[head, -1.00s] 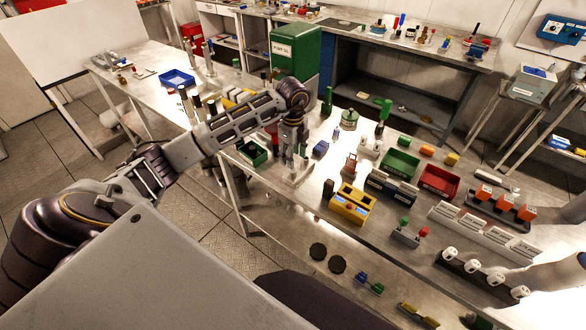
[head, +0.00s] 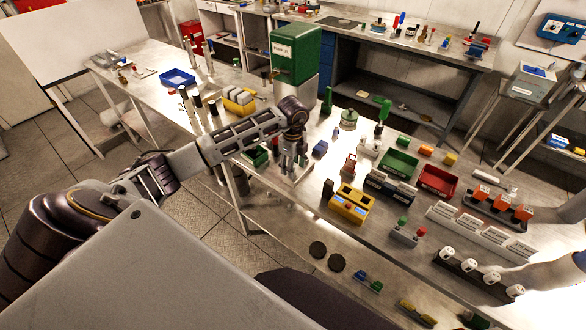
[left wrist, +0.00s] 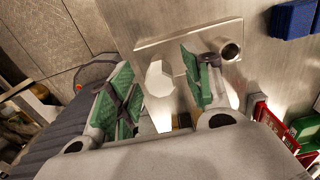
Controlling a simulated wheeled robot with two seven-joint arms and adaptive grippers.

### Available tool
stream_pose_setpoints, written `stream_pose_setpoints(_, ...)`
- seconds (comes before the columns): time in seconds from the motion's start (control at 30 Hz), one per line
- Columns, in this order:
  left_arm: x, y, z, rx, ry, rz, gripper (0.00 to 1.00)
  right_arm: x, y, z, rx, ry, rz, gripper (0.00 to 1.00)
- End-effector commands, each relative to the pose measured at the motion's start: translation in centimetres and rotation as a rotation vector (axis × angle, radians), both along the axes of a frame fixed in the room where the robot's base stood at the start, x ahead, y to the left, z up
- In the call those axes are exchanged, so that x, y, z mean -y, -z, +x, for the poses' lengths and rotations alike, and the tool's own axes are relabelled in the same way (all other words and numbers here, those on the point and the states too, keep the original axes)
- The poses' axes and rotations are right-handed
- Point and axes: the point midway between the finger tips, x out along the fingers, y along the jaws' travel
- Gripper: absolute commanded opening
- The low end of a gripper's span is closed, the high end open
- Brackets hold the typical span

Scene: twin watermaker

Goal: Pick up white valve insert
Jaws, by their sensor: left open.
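The white valve insert (left wrist: 160,78) shows in the left wrist view as a pale, many-sided piece between my two green-padded fingers. It stands at a flat metal plate (left wrist: 215,32). My left gripper (left wrist: 155,95) is open around it, with a gap visible on each side. In the head view my left gripper (head: 290,165) points down, low over the table's near edge. The insert cannot be made out there, behind the fingers. My right gripper does not show.
A blue block (head: 320,149) stands right of the gripper, with a yellow box (head: 350,204) farther right. A green bin (head: 399,164) and a red bin (head: 439,181) lie beyond. A dark green tray (head: 257,157) is close on the left.

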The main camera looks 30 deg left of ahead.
Motion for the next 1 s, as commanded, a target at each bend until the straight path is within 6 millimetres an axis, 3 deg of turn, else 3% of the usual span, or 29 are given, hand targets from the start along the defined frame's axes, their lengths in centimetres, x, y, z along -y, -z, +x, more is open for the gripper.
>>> stream_pose_setpoints(0.1,0.0,0.0,0.0,0.0,0.0,0.0,0.47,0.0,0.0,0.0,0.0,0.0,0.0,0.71)
stream_pose_setpoints(0.43,0.0,0.0,0.0,0.0,0.0,0.0,0.05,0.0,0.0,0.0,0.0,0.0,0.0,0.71)
stream_pose_setpoints(0.77,0.0,-0.2,0.0,0.001,0.0,0.0,0.04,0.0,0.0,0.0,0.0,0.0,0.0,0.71)
stream_pose_setpoints(1.0,-0.1,-1.7,0.1,0.003,-0.001,0.001,0.04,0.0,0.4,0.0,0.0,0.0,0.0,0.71)
